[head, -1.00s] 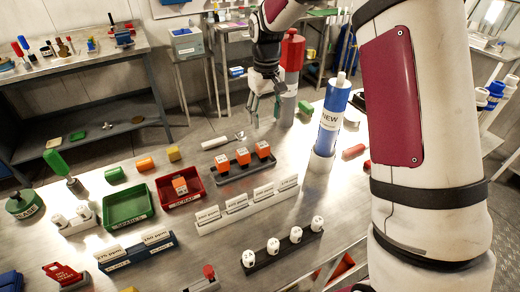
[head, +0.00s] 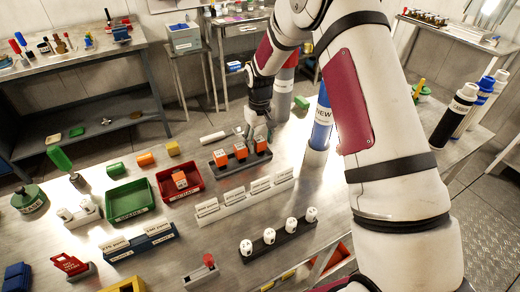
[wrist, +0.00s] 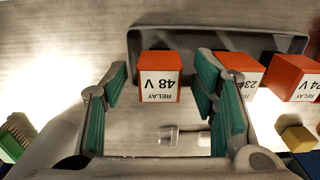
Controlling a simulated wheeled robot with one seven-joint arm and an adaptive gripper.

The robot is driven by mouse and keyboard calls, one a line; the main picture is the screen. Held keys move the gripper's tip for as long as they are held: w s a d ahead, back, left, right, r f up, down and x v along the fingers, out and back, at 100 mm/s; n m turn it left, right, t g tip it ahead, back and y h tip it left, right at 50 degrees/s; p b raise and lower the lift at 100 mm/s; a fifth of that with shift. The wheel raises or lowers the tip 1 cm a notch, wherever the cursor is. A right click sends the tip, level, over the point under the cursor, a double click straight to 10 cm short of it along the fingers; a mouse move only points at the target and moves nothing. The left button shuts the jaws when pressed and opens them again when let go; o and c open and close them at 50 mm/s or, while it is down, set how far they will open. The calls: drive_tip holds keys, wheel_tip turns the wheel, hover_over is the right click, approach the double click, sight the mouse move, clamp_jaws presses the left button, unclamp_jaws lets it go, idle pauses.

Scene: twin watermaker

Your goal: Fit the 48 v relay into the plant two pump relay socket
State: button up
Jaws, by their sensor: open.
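The 48 V relay (wrist: 159,88) is an orange block with a white label reading "RELAY 48 V", upside down in the wrist view. It stands at one end of a dark tray (wrist: 135,42), beside a relay marked 23-something (wrist: 238,72) and a 24 V relay (wrist: 300,78). In the head view this relay (head: 261,144) is at the tray's right end, partly behind my fingers. My gripper (head: 256,130) is open above it; in the wrist view its green-padded fingers (wrist: 160,72) straddle the relay with gaps on both sides. I cannot make out the plant two pump relay socket.
A red scrap tray (head: 197,188) holding an orange block and a green tray (head: 112,192) lie left. A white labelled rack (head: 245,201) stands in front of the relay tray. A blue "NEW" cylinder (head: 321,125) stands close on the right.

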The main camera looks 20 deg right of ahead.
sight(260, 140)
drive_tip(key=shift+f, duration=1.15)
clamp_jaws()
drive_tip(key=shift+r+b, duration=0.7)
drive_tip(key=shift+r, duration=4.35)
